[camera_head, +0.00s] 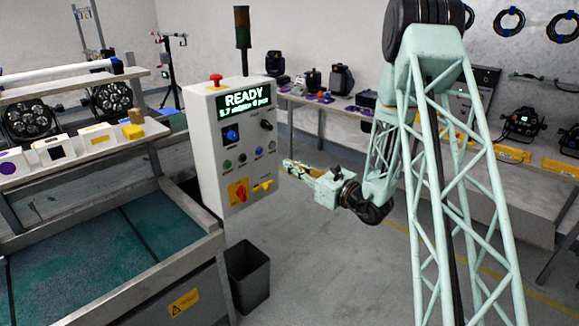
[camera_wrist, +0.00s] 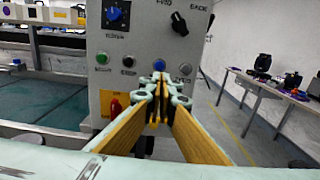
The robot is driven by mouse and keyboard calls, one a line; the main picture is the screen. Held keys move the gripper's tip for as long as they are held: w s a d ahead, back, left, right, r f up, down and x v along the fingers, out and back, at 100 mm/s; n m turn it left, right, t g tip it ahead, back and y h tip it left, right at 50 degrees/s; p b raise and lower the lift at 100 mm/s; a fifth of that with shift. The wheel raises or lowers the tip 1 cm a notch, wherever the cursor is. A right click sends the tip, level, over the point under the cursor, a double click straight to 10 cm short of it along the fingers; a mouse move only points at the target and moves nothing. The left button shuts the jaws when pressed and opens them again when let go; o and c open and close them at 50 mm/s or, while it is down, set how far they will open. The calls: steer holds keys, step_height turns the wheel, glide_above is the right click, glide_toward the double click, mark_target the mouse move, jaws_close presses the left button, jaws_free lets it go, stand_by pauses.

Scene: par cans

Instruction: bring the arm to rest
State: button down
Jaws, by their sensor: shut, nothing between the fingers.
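My gripper (camera_head: 288,164) is pale green with wooden-looking finger pads. In the head view it is held out level, pointing left toward the grey control box (camera_head: 207,150), at the height of the box's lower part. In the wrist view my gripper (camera_wrist: 160,80) has its fingertips together with nothing between them, in front of the panel's lower row of buttons. A gap to the panel seems to show, but I cannot tell its exact size. The box's screen reads "READY". The fingers partly hide the red and yellow switch, which shows whole in the head view (camera_head: 238,191).
A teal-floored metal basin (camera_head: 100,250) stands at the left, with a shelf of lamps and boxes behind it. A black bin (camera_head: 247,275) stands on the floor below the control box. Tables with lamps (camera_head: 340,80) run along the back and right. Open floor lies in the middle.

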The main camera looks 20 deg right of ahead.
stand_by(0.4)
